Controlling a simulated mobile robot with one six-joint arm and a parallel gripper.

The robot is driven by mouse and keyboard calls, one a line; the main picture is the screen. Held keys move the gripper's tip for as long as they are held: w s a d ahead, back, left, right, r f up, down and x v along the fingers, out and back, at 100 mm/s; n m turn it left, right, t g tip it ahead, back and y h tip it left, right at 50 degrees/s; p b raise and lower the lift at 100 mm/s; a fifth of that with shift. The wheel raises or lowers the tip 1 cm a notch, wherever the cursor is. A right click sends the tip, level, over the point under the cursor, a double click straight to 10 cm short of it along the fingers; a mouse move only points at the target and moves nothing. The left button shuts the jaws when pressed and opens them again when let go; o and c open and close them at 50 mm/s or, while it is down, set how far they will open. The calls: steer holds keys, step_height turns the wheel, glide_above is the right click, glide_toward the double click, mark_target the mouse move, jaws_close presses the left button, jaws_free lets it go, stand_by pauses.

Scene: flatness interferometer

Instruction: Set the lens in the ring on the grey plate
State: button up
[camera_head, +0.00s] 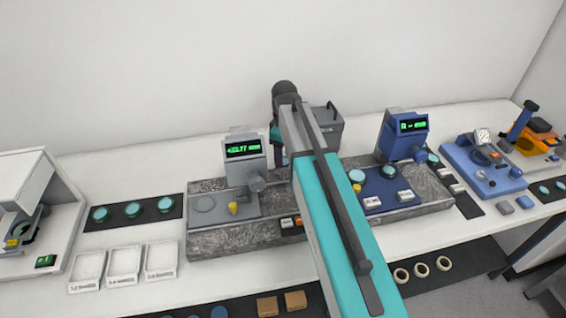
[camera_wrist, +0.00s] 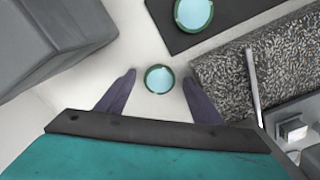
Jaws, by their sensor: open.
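In the wrist view my gripper (camera_wrist: 159,77) is open, with its two dark fingers on either side of a round lens (camera_wrist: 160,79) with a teal rim and pale blue glass. There is a gap between the lens and each finger. The lens is over the bare white table. In the head view my arm hides this lens, and the gripper is mostly hidden too. The grey plate (camera_head: 245,211) lies on the left granite block, under a grey gauge (camera_head: 243,160) with a green display. A flat grey ring (camera_head: 204,204) is at its left end and looks empty.
A dark mat with another lens (camera_wrist: 193,12) and a granite block (camera_wrist: 225,85) are close beside the gripper. A grey bin (camera_head: 325,128) stands behind the granite. A blue gauge (camera_head: 403,135) stands to the right. Several lenses lie on a left mat (camera_head: 150,210).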

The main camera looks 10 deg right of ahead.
mark_target(284, 160)
steer(key=c, duration=1.2)
steer(key=shift+r, duration=0.1)
steer(key=shift+c, duration=0.2)
step_height(284, 160, up, 10)
steer(key=b, duration=0.2)
steer(key=shift+w, duration=0.1)
stand_by(0.5)
